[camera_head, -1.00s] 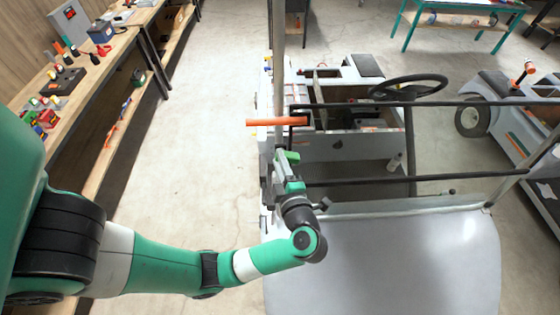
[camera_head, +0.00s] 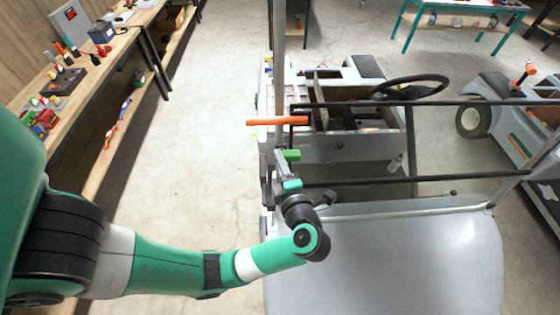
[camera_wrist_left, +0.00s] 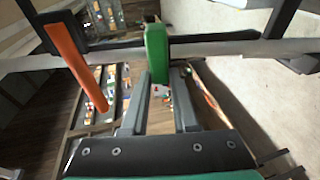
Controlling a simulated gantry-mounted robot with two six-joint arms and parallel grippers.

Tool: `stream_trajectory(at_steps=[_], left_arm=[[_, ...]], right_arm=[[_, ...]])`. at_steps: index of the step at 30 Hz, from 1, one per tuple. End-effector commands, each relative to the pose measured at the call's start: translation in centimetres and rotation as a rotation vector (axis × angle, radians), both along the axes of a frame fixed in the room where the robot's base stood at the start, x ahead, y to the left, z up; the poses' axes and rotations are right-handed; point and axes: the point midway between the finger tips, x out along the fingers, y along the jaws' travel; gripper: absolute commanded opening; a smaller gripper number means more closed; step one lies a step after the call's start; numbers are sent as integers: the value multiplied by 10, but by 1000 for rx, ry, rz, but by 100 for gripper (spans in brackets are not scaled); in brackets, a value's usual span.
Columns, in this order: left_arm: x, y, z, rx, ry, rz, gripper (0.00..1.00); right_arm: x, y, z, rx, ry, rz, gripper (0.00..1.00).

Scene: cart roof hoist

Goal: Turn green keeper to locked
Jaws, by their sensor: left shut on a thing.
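The green keeper (camera_head: 291,155) is a small green block beside the upright post on the left side of the cart frame. In the left wrist view the keeper (camera_wrist_left: 156,52) stands against a grey bar, its lower end between my fingers. My left gripper (camera_head: 283,158) is shut on it; its two grey fingers also show in the left wrist view (camera_wrist_left: 160,76). An orange bar (camera_head: 277,121) sticks out to the left just above the keeper; it also shows in the left wrist view (camera_wrist_left: 80,65). My right gripper is not in view.
Black frame bars (camera_head: 370,182) cross the cart right of the gripper. The grey upright post (camera_head: 279,60) stands close by. A pale panel (camera_head: 400,260) lies in front. A workbench (camera_head: 95,75) with tools is at the left; the floor between is clear.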

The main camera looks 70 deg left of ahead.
Motion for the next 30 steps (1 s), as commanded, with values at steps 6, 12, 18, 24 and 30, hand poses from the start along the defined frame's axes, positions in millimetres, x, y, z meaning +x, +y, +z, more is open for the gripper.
stream_trajectory(at_steps=[6, 12, 18, 24, 30], left_arm=[[0, 0, 0, 0, -1, 0, 57], [0, 0, 0, 0, 0, 0, 57], [0, -12, 2, 1, -1, -3, 57], [-2, -56, 10, 0, -2, -7, 57], [-6, -98, 18, -1, -2, -5, 57]], right_arm=[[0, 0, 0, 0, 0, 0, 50], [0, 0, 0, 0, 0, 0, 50], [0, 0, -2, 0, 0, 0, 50], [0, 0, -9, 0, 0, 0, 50], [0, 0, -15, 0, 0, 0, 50]])
